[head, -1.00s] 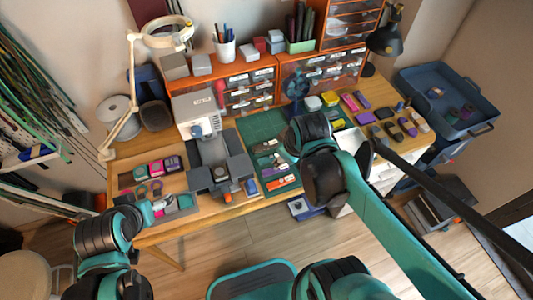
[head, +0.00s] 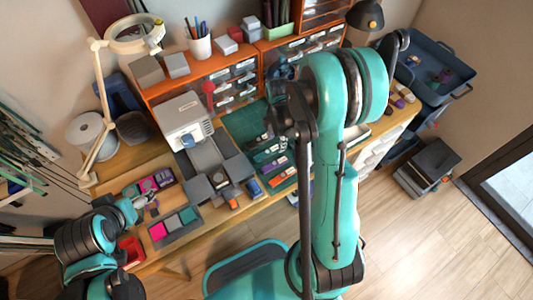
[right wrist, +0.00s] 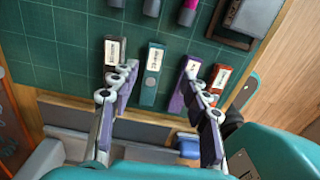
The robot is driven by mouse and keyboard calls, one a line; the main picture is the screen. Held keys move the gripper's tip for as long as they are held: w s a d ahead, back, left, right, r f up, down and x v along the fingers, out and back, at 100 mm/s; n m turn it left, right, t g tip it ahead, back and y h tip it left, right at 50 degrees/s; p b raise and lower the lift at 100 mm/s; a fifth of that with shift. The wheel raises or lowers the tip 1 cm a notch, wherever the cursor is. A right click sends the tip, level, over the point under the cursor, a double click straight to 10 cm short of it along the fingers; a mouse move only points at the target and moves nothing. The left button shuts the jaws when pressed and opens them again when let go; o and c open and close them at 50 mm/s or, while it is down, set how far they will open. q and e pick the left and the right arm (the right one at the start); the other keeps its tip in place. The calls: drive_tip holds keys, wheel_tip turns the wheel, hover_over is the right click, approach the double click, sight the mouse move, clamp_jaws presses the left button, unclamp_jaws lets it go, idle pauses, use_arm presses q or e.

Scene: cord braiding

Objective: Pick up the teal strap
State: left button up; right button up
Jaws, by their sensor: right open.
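The teal strap (right wrist: 151,74) lies on the green cutting mat (right wrist: 72,40) in the right wrist view, with a white label on its far end. My right gripper (right wrist: 162,84) is open above it. One finger is left of the strap, over a grey strap (right wrist: 113,50); the other is right, over a purple strap (right wrist: 180,98). The teal strap lies between the fingers, not gripped. In the head view my right gripper (head: 283,108) is over the mat, its fingertips hard to make out. My left gripper (head: 135,210) is beside a small tray (head: 182,235); its jaws are unclear.
A red-orange strap (right wrist: 219,76) lies right of the purple one. Several other straps and a dark block (right wrist: 255,14) sit farther up the mat. A grey machine (head: 185,120) stands left of the mat, before orange drawer units (head: 150,93). A blue bin (head: 420,72) is far right.

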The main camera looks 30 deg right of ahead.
sight(275, 148)
drive_tip(key=f, duration=0.1)
drive_tip(key=f+b, duration=0.1)
drive_tip(key=f, duration=0.1)
drive_tip(key=w+f+b, duration=0.1)
drive_tip(key=f, duration=0.1)
drive_tip(key=shift+f, duration=0.1)
drive_tip(key=shift+s, duration=0.1)
drive_tip(key=c, duration=1)
drive_tip(key=shift+r, duration=0.25)
